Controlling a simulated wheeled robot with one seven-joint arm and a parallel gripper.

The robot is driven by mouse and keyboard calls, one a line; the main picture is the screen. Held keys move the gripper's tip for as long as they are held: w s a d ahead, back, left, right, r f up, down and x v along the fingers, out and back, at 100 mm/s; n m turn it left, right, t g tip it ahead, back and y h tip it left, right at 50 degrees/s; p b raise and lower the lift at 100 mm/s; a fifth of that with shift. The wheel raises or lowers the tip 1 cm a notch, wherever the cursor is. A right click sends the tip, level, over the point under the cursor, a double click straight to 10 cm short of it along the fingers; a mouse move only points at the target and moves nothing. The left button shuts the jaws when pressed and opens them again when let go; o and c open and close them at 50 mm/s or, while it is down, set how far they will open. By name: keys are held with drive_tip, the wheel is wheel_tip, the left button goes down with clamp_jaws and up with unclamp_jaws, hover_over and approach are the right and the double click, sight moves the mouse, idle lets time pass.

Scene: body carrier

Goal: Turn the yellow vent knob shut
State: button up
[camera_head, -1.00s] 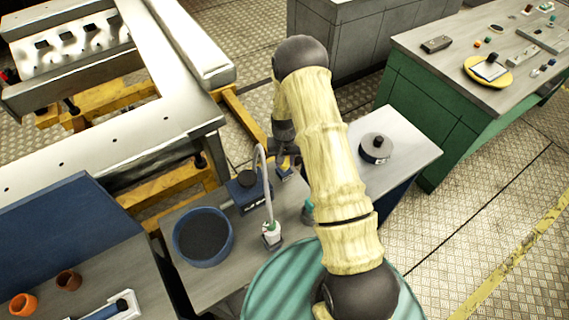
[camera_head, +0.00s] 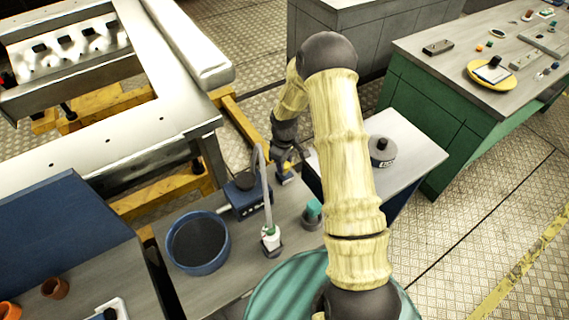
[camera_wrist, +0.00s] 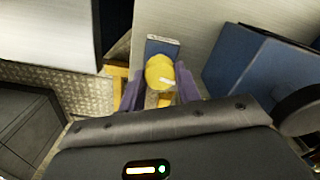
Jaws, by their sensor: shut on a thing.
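The yellow vent knob (camera_wrist: 160,73) shows in the wrist view between the two purple fingers of my gripper (camera_wrist: 161,88). The fingers are shut on the knob from its left and right. A small blue block with a pale label (camera_wrist: 163,47) shows just behind the knob. In the head view my gripper (camera_head: 286,166) is at the knob, near the back edge of the grey bench. The knob is a small yellow patch (camera_head: 287,167) there, partly hidden by the fingers.
A blue box with a dark round top (camera_head: 247,196) stands just left of my gripper. A tall pale tube rises from a white-and-green bottle (camera_head: 270,236). A blue round bowl (camera_head: 198,243) and a teal-topped item (camera_head: 313,211) are nearer. A grey canister (camera_head: 382,151) stands right.

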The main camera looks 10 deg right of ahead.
drive_tip(key=shift+d+n, duration=0.1)
drive_tip(key=shift+n, duration=1)
drive_tip(key=o, duration=1)
drive_tip(key=shift+r, duration=0.1)
wheel_tip(320, 180, up, 17)
drive_tip(key=b, duration=0.3)
drive_tip(key=shift+r, duration=0.1)
